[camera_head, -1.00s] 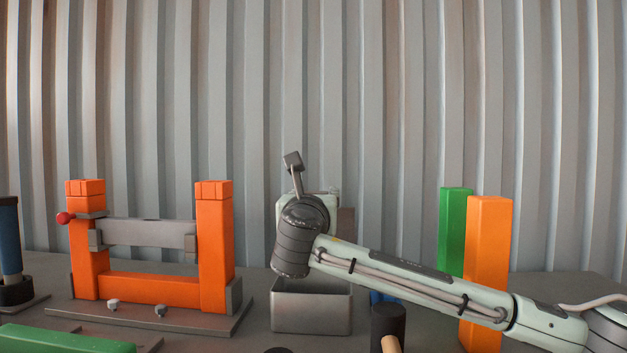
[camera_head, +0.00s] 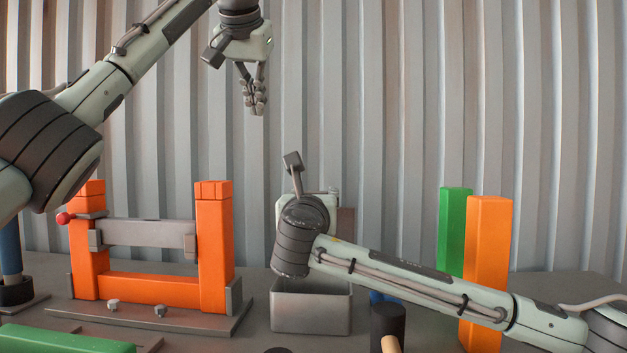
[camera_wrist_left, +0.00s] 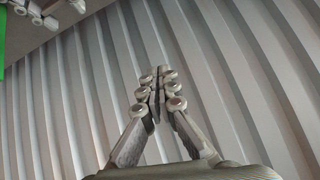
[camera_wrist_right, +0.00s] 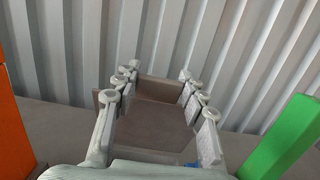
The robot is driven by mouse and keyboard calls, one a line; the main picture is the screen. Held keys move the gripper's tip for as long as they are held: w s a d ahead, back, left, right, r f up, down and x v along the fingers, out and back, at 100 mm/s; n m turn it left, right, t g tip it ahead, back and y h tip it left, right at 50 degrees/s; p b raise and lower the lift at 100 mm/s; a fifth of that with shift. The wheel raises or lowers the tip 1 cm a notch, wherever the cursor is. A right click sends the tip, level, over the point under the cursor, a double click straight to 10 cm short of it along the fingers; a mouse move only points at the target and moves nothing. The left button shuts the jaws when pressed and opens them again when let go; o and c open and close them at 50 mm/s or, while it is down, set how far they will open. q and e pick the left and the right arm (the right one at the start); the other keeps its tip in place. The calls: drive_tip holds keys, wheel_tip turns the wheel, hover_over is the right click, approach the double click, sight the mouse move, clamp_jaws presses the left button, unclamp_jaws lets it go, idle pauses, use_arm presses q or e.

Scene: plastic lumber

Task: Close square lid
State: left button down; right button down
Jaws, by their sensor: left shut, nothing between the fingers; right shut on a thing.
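A grey metal square box (camera_head: 311,310) stands on the table below my right wrist in the head view. Its square lid, a brownish plate (camera_head: 346,222), stands raised behind my right wrist, mostly hidden there. In the right wrist view the lid (camera_wrist_right: 155,128) fills the space between the fingers. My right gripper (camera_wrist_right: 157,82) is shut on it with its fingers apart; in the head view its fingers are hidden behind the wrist. My left gripper (camera_head: 256,108) is shut and empty, high in front of the wall, pointing down. Its fingertips meet in the left wrist view (camera_wrist_left: 156,82).
An orange frame (camera_head: 215,245) with a grey bar stands left of the box. Green (camera_head: 455,230) and orange (camera_head: 488,265) posts stand to the right. A dark cylinder (camera_head: 388,325) stands right of the box. A corrugated wall (camera_head: 400,120) closes the back.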

use_arm(q)
drive_tip(key=s+d+f+n+g, duration=0.25)
drive_tip(key=d+f, duration=0.35)
drive_tip(key=d, duration=0.5)
drive_tip(key=shift+m+h, duration=0.3)
drive_tip(key=shift+m, duration=0.05)
drive_tip(key=shift+w+f, duration=0.25)
drive_tip(key=shift+f, duration=1.25)
drive_tip(key=shift+w+f, duration=0.3)
drive_tip(key=shift+f, duration=1.15)
drive_tip(key=shift+w+f, duration=0.25)
drive_tip(key=shift+f, duration=1.25)
